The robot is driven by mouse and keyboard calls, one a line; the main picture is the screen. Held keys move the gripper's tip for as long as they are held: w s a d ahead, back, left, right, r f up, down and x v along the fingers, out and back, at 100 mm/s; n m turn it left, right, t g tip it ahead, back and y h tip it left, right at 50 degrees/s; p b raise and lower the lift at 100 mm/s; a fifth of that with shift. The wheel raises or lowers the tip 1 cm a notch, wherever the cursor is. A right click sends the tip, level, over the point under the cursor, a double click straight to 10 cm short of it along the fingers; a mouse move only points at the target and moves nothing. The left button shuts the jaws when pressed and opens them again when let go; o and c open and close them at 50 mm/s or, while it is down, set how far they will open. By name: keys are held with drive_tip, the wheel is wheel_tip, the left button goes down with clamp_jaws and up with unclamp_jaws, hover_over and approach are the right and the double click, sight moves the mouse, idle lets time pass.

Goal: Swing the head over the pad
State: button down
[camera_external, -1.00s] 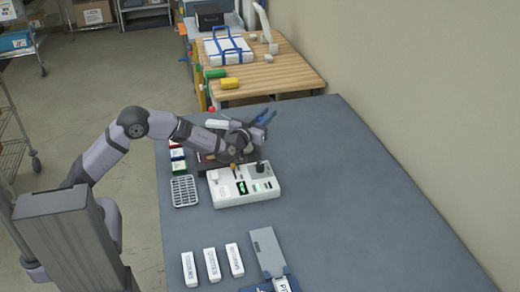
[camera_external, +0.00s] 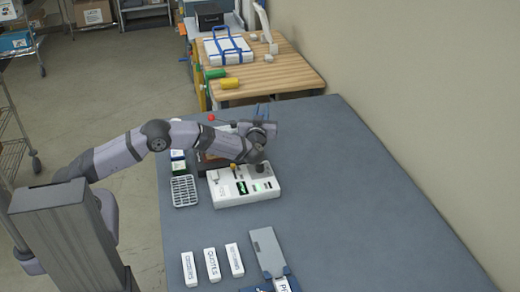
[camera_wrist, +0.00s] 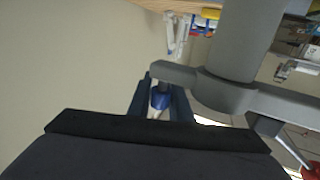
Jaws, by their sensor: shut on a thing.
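My gripper (camera_external: 263,112) is at the far side of the white control box, and my wrist hides much of the machine there. In the wrist view its dark blue fingers (camera_wrist: 162,103) are shut around a blue handle (camera_wrist: 160,98) below the end of a grey arm (camera_wrist: 175,74). This arm joins a thick grey post (camera_wrist: 245,40). In the external view a dark base with a brownish surface (camera_external: 206,162), possibly the pad, shows partly behind my forearm. I cannot make out the head's underside or whether it lies over the pad.
The white control box (camera_external: 228,190) with green displays stands in front, beside a grey grid tray (camera_external: 184,191). A red-knobbed lever (camera_external: 211,118) rises behind my forearm. Several white labelled blocks (camera_external: 212,265) lie nearer. The blue-grey table is clear at right.

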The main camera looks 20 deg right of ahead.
drive_tip(key=shift+w+r, duration=0.1)
drive_tip(key=shift+r, duration=0.1)
drive_tip(key=c, duration=1.6)
unclamp_jaws()
drive_tip(key=shift+f, duration=0.1)
drive_tip(key=b+v, duration=0.2)
drive_tip(key=v, duration=0.5)
